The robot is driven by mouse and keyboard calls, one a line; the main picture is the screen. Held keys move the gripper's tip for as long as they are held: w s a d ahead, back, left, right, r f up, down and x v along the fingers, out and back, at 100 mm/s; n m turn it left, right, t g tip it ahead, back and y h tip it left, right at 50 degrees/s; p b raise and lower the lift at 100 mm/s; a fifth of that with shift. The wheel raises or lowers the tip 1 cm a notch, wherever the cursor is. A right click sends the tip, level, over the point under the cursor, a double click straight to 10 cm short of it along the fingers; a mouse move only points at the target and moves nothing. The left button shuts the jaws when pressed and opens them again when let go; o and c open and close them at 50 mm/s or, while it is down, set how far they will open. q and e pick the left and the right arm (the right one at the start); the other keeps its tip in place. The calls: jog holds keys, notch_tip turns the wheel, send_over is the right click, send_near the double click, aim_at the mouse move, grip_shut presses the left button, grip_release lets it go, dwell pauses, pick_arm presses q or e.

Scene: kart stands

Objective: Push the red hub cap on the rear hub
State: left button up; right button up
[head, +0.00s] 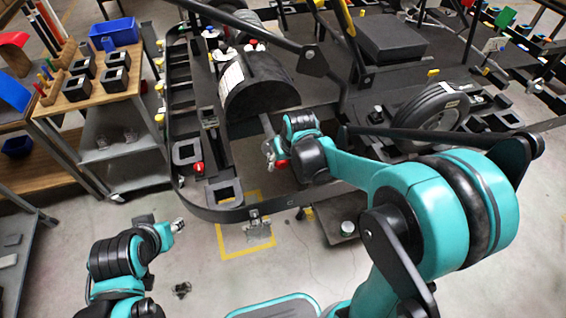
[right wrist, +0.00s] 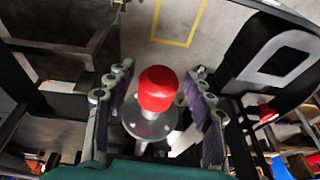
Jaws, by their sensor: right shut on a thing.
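My right gripper (head: 270,155) is over the inner side of the kart frame, beside the black seat. It is shut on the red hub cap (right wrist: 157,88), which stands between the two fingers in the right wrist view. The cap also shows as a small red patch in the head view (head: 282,163). A round silver disc (right wrist: 150,124) lies directly beneath the cap; I cannot tell whether they are joined. I cannot make out the rear hub for certain. My left gripper (head: 178,225) is low at the left, apart from the kart, and its fingers are too small to judge.
Another red knob (head: 198,167) sits on the rail at left. A tyre (head: 432,110) lies at right. A wooden-topped cart (head: 92,97) with black blocks and a blue bin (head: 115,32) stands at left.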

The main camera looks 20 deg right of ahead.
jog(key=shift+w+a, duration=0.1)
jog(key=shift+w, duration=1.7)
dwell(0.4)
jog(key=o, duration=1.4)
jog(key=shift+c, duration=0.2)
jog(key=v, duration=1.2)
jog(key=s+d+f+t, duration=0.2)
jog(key=s+f+t, duration=0.1)
jog(key=s, duration=1.3)
jog(key=shift+s+h, duration=0.35)
jog(key=shift+h, duration=0.05)
